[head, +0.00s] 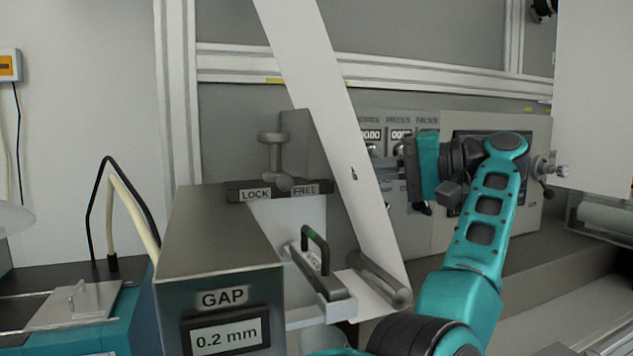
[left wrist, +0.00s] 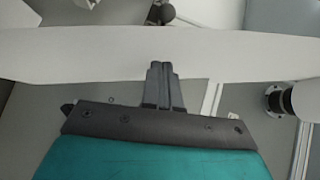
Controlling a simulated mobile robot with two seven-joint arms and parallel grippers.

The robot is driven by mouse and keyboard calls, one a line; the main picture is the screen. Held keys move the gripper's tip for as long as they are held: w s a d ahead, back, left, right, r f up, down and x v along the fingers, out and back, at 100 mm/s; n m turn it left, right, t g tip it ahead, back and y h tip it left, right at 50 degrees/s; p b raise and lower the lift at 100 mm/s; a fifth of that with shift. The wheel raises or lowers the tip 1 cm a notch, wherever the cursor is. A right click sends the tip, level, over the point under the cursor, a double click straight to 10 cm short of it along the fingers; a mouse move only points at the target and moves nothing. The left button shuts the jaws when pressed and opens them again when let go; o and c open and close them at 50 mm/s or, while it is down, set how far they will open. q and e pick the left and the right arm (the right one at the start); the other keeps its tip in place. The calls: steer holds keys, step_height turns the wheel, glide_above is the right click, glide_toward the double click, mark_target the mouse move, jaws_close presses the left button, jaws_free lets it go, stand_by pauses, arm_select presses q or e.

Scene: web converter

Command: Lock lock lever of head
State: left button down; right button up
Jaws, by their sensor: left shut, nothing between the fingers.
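The lock lever (head: 271,150) is a grey metal lever with a round knob, standing above a dark plate labelled LOCK and FREE (head: 278,190) on the head. I cannot tell for sure which label it is set to. My left gripper (head: 390,166) is to the right of the lever, with the white web strip between them in the head view. Its fingers point left and are shut, empty and apart from the lever. In the left wrist view the shut fingers (left wrist: 161,72) overlap the white web. My right gripper is not in view.
The white web (head: 325,120) slants down past the lever. A GAP display box (head: 220,270) stands front left. A black handle (head: 315,250) sits below the lever. A control panel (head: 400,135) is behind my gripper.

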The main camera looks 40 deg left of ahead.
mark_target(279, 179)
arm_select(q)
steer(key=shift+s+a+f, duration=0.25)
steer(key=shift+s+a, duration=0.6)
steer(key=shift+a, duration=0.25)
steer(key=shift+s+a+f, duration=0.2)
steer(key=shift+s+a, duration=0.7)
steer(key=shift+a, duration=0.2)
steer(key=shift+s+a+f, duration=0.25)
steer(key=shift+s+a, duration=0.6)
steer(key=shift+a, duration=0.25)
steer(key=shift+a, duration=0.1)
